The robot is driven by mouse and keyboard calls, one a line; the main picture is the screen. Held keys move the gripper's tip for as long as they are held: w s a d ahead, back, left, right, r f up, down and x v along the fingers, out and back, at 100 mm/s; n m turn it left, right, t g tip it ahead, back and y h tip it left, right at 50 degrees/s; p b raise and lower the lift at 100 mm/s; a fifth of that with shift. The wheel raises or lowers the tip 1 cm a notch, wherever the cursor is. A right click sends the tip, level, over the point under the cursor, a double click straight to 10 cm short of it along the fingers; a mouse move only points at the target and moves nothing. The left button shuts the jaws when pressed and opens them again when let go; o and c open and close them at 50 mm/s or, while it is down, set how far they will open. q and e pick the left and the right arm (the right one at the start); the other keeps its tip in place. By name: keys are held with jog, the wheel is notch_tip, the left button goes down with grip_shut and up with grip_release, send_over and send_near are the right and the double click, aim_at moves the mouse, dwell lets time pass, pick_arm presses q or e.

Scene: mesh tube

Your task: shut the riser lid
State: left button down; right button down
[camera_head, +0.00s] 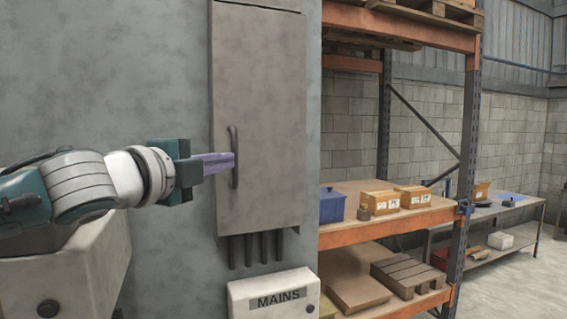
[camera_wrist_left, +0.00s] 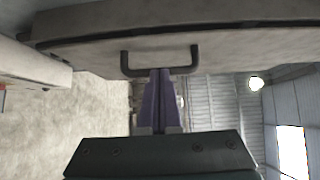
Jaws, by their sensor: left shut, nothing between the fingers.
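The riser lid (camera_head: 272,110) is a tall grey metal door on the wall box, with an upright dark bar handle (camera_head: 234,160) near its left edge. It looks shut or nearly so; I cannot tell whether it is flush. My left gripper (camera_head: 233,161) has its purple fingers together, with the tips at the handle. In the left wrist view the handle (camera_wrist_left: 127,62) crosses just beyond the closed fingertips (camera_wrist_left: 161,72), and the lid (camera_wrist_left: 230,48) fills the top with a dark line along it. Contact is unclear. My right gripper is out of view.
A box marked MAINS (camera_head: 270,299) sits below the lid, under several dark pipes (camera_head: 265,248). A pale box (camera_head: 85,265) stands below my left arm. An orange-beamed rack (camera_head: 385,233) with cartons and a blue bin (camera_head: 332,207) stands to the right.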

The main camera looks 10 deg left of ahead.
pick_arm(q)
jog(key=shift+d, duration=0.1)
